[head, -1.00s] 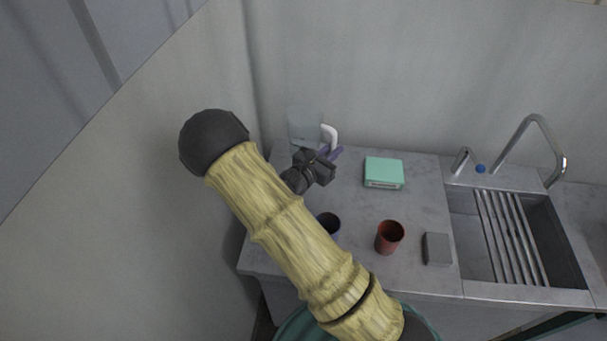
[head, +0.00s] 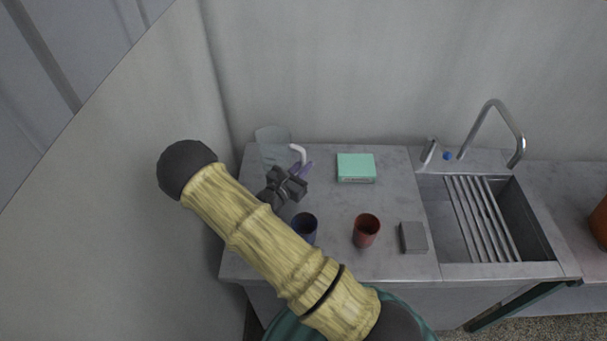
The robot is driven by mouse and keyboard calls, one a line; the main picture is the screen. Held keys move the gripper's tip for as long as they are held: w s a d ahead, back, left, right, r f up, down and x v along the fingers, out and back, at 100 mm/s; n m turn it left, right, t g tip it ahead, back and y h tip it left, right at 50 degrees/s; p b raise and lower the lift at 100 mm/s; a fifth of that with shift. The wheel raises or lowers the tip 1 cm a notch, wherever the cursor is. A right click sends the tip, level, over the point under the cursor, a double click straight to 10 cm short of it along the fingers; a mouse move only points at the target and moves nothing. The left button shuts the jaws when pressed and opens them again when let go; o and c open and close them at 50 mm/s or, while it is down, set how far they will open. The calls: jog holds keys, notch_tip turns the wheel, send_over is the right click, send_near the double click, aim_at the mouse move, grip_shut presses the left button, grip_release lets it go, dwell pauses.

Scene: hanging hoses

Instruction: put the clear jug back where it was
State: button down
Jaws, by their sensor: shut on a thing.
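The clear jug (head: 272,147) is see-through with a white handle (head: 299,153). It looks upright at the back left of the grey counter, near the corner of the walls. The fingertips are small and partly covered by the handle and the dark wrist. The jug's base is hard to make out, so I cannot tell whether it touches the counter.
A teal box (head: 356,166) lies right of the jug. A blue cup (head: 304,228), a red cup (head: 366,231) and a grey block (head: 413,238) stand nearer the front. A sink (head: 505,220) with bars and a tap is at right. My arm crosses the front left.

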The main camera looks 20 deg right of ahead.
jog(key=shift+d+f, duration=0.1)
jog(key=shift+f, duration=1.75)
jog(key=shift+w+f, duration=0.1)
jog(key=shift+f, duration=0.05)
jog(key=c, duration=1.4)
grip_release()
jog(key=shift+c, duration=0.2)
